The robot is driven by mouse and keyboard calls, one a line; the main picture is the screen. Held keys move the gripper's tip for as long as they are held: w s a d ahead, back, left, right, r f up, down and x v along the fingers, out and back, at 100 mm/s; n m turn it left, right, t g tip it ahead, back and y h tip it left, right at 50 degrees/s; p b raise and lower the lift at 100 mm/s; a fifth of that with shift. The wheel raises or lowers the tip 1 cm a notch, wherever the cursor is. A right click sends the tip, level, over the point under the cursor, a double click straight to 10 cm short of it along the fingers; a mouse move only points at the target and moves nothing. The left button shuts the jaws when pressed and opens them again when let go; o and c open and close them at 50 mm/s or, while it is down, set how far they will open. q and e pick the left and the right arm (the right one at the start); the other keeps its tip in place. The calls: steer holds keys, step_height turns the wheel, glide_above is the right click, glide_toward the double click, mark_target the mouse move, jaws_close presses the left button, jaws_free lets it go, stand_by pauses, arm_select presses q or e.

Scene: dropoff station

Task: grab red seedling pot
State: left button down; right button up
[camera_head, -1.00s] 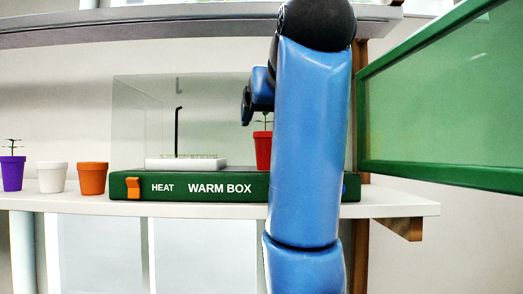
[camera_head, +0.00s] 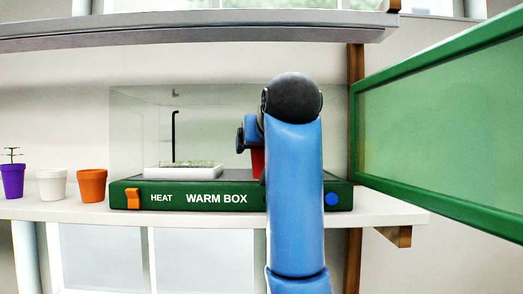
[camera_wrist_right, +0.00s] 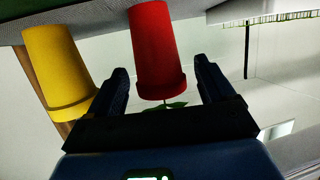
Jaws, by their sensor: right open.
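The red seedling pot (camera_head: 257,163) stands on the warm box, mostly hidden behind my right arm in the head view. In the right wrist view, which is turned over, the red pot (camera_wrist_right: 152,45) shows with its rim toward my gripper and a few green leaves below the rim. My right gripper (camera_wrist_right: 160,68) is open, with one finger on either side of the pot's rim end. Gaps show between the pot and both fingers. In the head view only a dark finger and a blue part of this gripper show. My left gripper is not in view.
A yellow pot (camera_wrist_right: 58,65) stands close beside the red one, outside the left finger. The warm box (camera_head: 160,197) has clear walls, a white tray (camera_head: 183,172) and an open green-framed door (camera_head: 440,205) at right. Purple, white and orange pots stand on the shelf at left.

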steer(key=shift+w+a+f, duration=0.1)
steer(key=shift+w, duration=0.1)
steer(key=shift+c, duration=0.7)
steer(key=c, duration=0.9)
steer(key=shift+c, duration=0.2)
steer(key=shift+r, duration=0.2)
